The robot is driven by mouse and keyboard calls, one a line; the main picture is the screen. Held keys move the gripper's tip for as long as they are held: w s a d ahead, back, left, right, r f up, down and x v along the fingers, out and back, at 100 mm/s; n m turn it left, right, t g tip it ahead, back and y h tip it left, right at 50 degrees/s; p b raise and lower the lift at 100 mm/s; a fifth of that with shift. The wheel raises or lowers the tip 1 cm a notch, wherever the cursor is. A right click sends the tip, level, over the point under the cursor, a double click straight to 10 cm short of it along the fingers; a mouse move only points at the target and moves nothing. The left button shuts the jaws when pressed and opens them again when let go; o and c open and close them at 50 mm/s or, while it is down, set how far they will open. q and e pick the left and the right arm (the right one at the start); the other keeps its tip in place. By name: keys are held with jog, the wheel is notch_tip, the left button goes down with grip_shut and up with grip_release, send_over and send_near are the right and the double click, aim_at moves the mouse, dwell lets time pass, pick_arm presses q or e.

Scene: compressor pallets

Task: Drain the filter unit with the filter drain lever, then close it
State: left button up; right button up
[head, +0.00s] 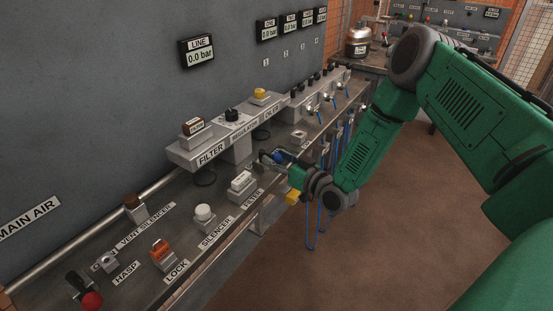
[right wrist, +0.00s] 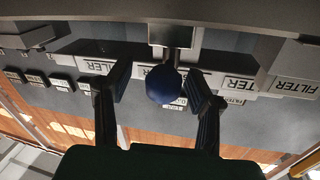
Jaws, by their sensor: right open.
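My right gripper (head: 272,158) is low in front of the regulator and oiler part of the row. A blue ball knob (right wrist: 163,85) on a short grey stem sits between its two open fingers in the right wrist view, with gaps visible at both sides. Blue also shows at the gripper in the head view. I cannot tell from the pictures whether this knob is the filter drain lever. My left gripper is not in view.
The regulator (head: 235,128) and oiler (head: 264,104) stand beside the filter. A white-topped block (head: 241,182), a white button (head: 204,213) and an orange lock block (head: 161,250) stand along the bench. Valves and blue hoses (head: 322,180) are beyond my gripper. The LINE display (head: 197,52) reads 0.0 bar.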

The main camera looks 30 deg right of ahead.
jog(key=shift+a, duration=0.1)
grip_shut()
